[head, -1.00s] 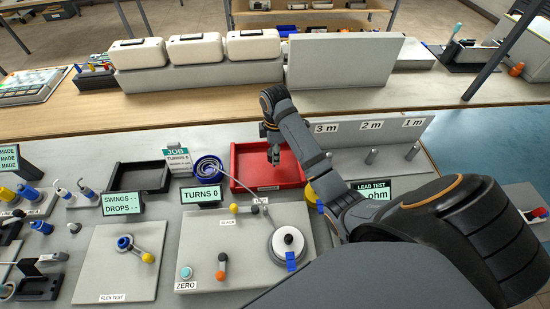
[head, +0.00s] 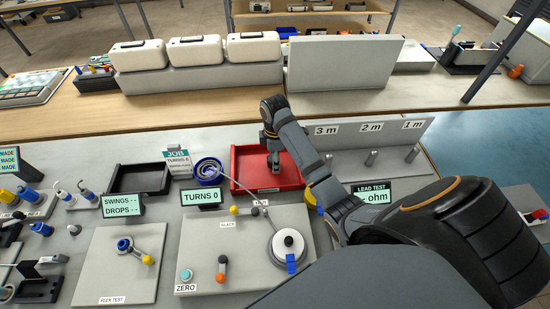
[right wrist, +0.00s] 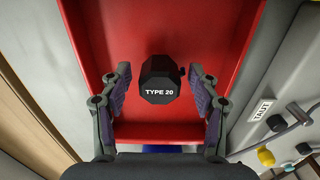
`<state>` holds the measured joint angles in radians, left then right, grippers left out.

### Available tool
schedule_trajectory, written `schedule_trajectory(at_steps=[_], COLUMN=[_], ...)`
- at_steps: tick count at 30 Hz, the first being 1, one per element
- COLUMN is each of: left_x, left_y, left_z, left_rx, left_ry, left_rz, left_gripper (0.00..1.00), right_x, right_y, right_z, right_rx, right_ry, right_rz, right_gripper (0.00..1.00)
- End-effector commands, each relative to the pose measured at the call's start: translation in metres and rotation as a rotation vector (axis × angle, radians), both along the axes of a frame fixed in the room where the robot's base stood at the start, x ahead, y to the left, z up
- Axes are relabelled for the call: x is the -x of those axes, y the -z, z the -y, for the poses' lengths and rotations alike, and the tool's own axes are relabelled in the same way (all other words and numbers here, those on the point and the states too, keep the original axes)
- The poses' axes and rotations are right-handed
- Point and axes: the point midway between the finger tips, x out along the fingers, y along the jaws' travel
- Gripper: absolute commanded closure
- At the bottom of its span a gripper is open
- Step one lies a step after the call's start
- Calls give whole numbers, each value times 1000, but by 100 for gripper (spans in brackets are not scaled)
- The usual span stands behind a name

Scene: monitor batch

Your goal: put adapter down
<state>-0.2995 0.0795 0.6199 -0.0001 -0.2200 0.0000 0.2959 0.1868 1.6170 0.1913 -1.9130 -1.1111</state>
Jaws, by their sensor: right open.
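The adapter is a black faceted block marked TYPE 20 (right wrist: 160,82). In the right wrist view it lies on the floor of the red tray (right wrist: 160,30), between my right gripper's fingers. My right gripper (right wrist: 160,95) is open, with a gap on each side of the adapter. In the head view the red tray (head: 246,158) stands at the middle of the bench, and my right gripper (head: 274,168) points down into it. The adapter is hidden there by the gripper. My left gripper is not in view.
A black tray (head: 117,181) and a blue cable coil (head: 207,170) stand left of the red tray. The winding plate with a reel (head: 288,242) lies in front. A panel marked 3 m, 2 m, 1 m (head: 372,135) stands to the right.

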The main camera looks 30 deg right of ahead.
Motion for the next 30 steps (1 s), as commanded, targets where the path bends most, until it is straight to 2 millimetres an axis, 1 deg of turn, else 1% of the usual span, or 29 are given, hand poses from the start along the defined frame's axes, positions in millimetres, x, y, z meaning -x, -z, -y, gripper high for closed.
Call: schedule_trajectory(at_steps=[5,8,11,12,15,18,21,25,30], left_x=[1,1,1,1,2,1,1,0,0], left_y=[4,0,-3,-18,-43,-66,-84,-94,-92], left_z=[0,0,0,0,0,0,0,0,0], left_rx=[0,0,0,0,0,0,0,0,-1], left_ry=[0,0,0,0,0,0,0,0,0], left_rz=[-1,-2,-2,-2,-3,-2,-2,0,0], left_gripper=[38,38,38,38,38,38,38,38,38], right_x=[0,-1,-1,0,0,0,0,0,0], right_y=[-5,-20,-40,-55,-79,-102,-119,-128,-126], right_z=[0,0,0,0,0,0,0,0,0], right_rx=[0,0,0,0,0,0,0,0,0], right_ry=[0,0,0,1,0,0,0,0,0], right_rz=[2,4,4,1,0,0,0,-1,0], right_gripper=[38,38,38,38,38,38,38,38,38])
